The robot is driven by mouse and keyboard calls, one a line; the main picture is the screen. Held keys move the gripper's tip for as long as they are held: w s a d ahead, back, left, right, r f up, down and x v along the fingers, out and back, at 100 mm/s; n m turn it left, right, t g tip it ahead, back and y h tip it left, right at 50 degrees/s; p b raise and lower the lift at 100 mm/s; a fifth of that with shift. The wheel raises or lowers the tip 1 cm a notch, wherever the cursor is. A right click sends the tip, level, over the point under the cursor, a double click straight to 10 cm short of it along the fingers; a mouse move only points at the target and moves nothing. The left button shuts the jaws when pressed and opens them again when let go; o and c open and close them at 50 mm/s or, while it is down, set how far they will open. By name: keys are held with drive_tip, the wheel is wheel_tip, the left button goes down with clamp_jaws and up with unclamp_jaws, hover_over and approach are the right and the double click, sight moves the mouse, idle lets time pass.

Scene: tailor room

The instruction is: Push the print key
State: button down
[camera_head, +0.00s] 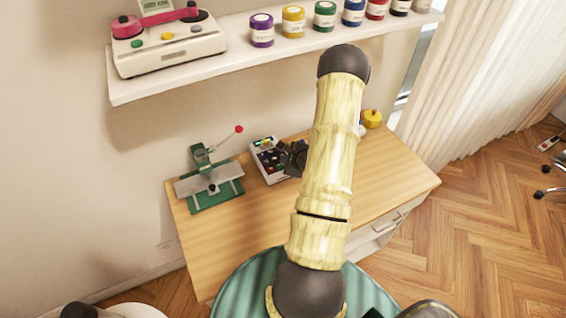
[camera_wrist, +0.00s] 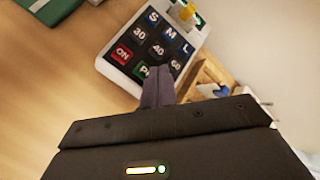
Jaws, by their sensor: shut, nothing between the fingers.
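A light keypad device (camera_head: 257,147) lies on the wooden table and also shows in the wrist view (camera_wrist: 107,69). Its dark keys read S, M, L, 30, 40 and 60, with a red ON key (camera_wrist: 122,54). The print key (camera_wrist: 143,71) is green in the bottom row, its label partly hidden by my fingers. My gripper (camera_wrist: 160,74) is shut and empty, its tips over or beside the print key's right side. I cannot tell whether they touch it. In the head view my gripper (camera_head: 290,158) is at the device's right side.
A green press (camera_head: 212,187) with a red-knobbed lever stands left of the device. A yellow object (camera_head: 371,118) sits at the table's back right. A shelf (camera_head: 170,84) with several jars and a pink-handled machine is above. The table (camera_head: 215,245) is clear in front.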

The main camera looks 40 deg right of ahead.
drive_tip(key=shift+r+p, duration=0.35)
drive_tip(key=shift+r, duration=0.15)
wheel_tip(320, 180, up, 5)
drive_tip(key=p, duration=0.4)
drive_tip(key=shift+p, duration=0.4)
idle(0.5)
